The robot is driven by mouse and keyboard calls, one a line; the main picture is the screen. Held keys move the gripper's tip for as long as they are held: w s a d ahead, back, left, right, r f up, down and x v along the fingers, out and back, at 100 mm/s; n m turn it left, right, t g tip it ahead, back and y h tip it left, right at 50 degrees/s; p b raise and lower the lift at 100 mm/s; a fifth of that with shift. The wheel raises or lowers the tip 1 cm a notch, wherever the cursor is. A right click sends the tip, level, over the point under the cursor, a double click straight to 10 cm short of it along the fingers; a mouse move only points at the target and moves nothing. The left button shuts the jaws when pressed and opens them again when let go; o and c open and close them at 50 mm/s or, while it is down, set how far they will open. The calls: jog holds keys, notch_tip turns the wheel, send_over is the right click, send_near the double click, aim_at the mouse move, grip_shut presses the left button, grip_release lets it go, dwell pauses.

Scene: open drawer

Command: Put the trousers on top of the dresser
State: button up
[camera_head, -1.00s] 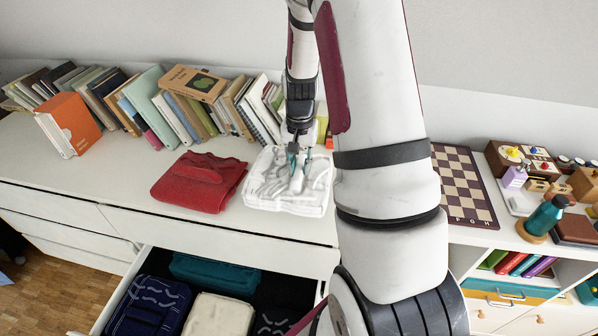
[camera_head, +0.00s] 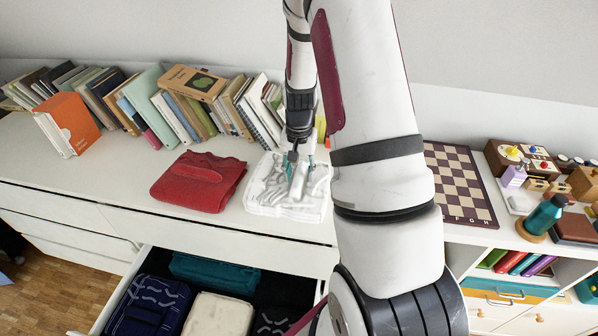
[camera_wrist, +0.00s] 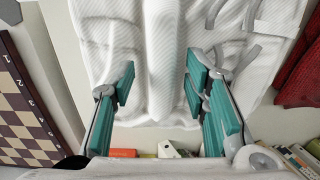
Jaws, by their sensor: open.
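A folded white garment with grey pattern strokes (camera_head: 265,200) lies on the dresser top (camera_head: 120,180); I cannot tell for sure that it is the trousers. It fills much of the wrist view (camera_wrist: 160,30), with a raised fold running down its middle. My gripper (camera_head: 301,158) points down at the white garment's far part. In the wrist view my gripper (camera_wrist: 161,75) has its teal fingers wide apart, one on each side of the raised fold. Whether the fingers touch the cloth is unclear. A folded red garment (camera_head: 198,182) lies just left of the white one.
A row of books (camera_head: 180,105) stands along the wall behind. The open drawer (camera_head: 125,290) below holds several folded garments, including a navy one (camera_head: 150,308) and a teal one (camera_head: 213,272). A chessboard (camera_head: 460,185) and small toys lie at right.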

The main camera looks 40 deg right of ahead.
jog(key=s+a+r+n+t, duration=0.1)
jog(key=a+r, duration=0.2)
jog(key=r, duration=0.6)
jog(key=s+a+r+n, duration=0.1)
jog(key=a+r, duration=0.2)
jog(key=r, duration=0.7)
jog(key=s+a+r+n+t, duration=0.1)
jog(key=s+a+r+n, duration=0.3)
jog(key=s+a, duration=0.3)
jog(key=s+a+r+n+t, duration=0.2)
jog(key=s+a+r+n, duration=0.2)
jog(key=s, duration=0.7)
jog(key=a+r, duration=0.2)
jog(key=a, duration=0.2)
jog(key=shift+a, duration=0.2)
jog(key=shift+s+r, duration=0.1)
